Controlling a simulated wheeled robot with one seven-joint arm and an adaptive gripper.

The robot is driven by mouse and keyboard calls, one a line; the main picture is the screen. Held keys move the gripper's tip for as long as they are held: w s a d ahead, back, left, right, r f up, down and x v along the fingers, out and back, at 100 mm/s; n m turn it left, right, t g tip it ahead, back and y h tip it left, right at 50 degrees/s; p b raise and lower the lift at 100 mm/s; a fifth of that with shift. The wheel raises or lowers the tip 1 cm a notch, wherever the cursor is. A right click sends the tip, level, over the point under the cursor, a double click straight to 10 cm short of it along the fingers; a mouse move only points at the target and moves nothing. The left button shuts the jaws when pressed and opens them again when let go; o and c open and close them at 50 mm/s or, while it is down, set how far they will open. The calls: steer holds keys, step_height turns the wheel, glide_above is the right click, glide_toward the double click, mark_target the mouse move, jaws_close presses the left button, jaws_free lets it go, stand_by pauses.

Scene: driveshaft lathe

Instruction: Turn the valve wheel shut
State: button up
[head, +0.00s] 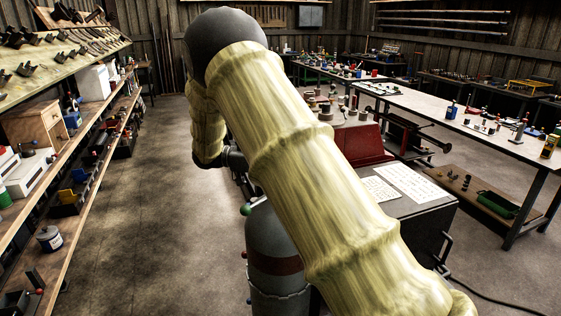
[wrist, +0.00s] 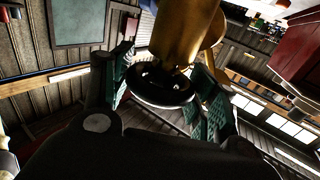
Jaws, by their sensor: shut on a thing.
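In the wrist view, the valve wheel (wrist: 160,86) is a dark round disc with a pale rim below a brass valve body (wrist: 182,35). My gripper (wrist: 165,92) has its green-padded fingers on both sides of the wheel and is shut on it. Exact finger contact is partly in shadow. In the head view, a grey gas cylinder (head: 272,240) with a dark red band stands behind my yellow-sleeved arm.
A lathe-like machine (head: 430,212) with a red panel and white sheets stands right of the cylinder. A loaded shelf (head: 50,160) lines the left. A long workbench (head: 480,125) with tools stands at the right. The floor left of the cylinder is clear.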

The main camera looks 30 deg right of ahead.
steer(key=shift+r+m+g+y+p, duration=0.2)
steer(key=shift+m+g+y+p, duration=0.5)
steer(key=shift+p, duration=0.3)
steer(key=shift+r+m+g+y+p, duration=0.15)
steer(key=shift+m+g+y+p, duration=0.4)
steer(key=shift+y+p, duration=0.35)
steer(key=shift+f+m+g+y+p, duration=0.1)
steer(key=shift+m+g+y+p, duration=0.35)
steer(key=shift+p, duration=0.75)
steer(key=shift+f+m+y+p, duration=0.15)
steer(key=shift+m+y+p, duration=0.25)
steer(key=shift+y+p, duration=0.3)
steer(key=o, duration=1)
steer(key=shift+o, duration=0.2)
step_height(320, 180, up, 10)
steer(key=shift+f, duration=0.1)
steer(key=shift+d, duration=0.15)
